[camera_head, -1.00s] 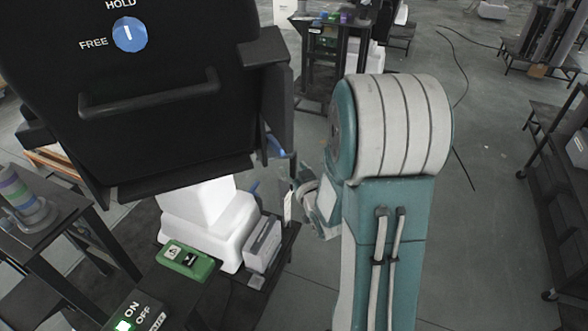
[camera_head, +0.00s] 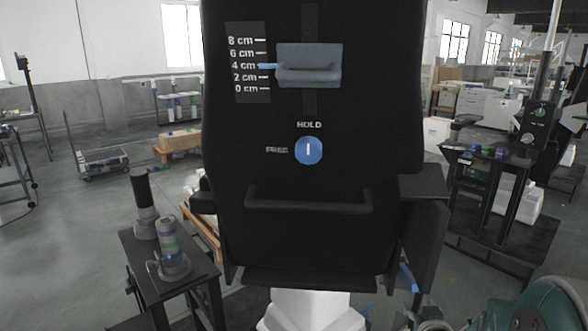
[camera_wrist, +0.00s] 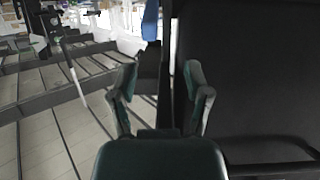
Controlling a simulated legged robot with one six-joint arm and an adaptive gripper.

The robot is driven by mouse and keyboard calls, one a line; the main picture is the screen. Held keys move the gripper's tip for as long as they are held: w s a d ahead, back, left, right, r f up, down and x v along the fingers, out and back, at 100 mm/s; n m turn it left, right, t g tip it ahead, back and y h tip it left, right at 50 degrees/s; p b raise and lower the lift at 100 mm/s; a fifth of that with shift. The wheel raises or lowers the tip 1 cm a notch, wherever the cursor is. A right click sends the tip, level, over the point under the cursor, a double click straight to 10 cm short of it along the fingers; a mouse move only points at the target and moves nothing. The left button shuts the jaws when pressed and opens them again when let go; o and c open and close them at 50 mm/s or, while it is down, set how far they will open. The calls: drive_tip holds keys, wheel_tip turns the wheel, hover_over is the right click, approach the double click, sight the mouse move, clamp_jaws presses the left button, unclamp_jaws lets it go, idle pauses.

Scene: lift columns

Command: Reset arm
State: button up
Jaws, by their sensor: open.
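My gripper (camera_wrist: 160,95) is open and empty in the wrist view, its two dark green fingers apart. The black lift panel (camera_head: 310,235) stands upright in the middle of the head view. The panel's dark side fills the right of the wrist view (camera_wrist: 250,70), close to the right finger. On it are a blue round knob (camera_head: 308,150) with its white mark upright toward HOLD, a grey slider block (camera_head: 309,66) with a blue pointer near 4 cm, and a black bar handle (camera_head: 308,200). My gripper is not visible in the head view; only part of my arm shows at lower right.
A small dark table (camera_head: 190,268) with a stacked coloured cylinder (camera_head: 170,245) and a black cylinder (camera_head: 145,200) stands left of the panel. Another dark stand (camera_head: 485,190) with small items is at right. Open grey floor (camera_head: 70,240) lies at far left.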

drive_tip(key=s+a+r+g, duration=0.3)
drive_tip(key=s+a, duration=0.1)
drive_tip(key=s, duration=0.3)
drive_tip(key=s+a+r+g+y, duration=0.1)
drive_tip(key=s+a+r+g, duration=0.2)
drive_tip(key=s+a, duration=0.2)
drive_tip(key=s+a+r+n+g+y, duration=0.1)
drive_tip(key=s+a+r+g, duration=0.2)
drive_tip(key=s, duration=0.8)
drive_tip(key=shift+s+a+r, duration=0.15)
drive_tip(key=shift+a+r, duration=0.15)
drive_tip(key=shift+a, duration=0.65)
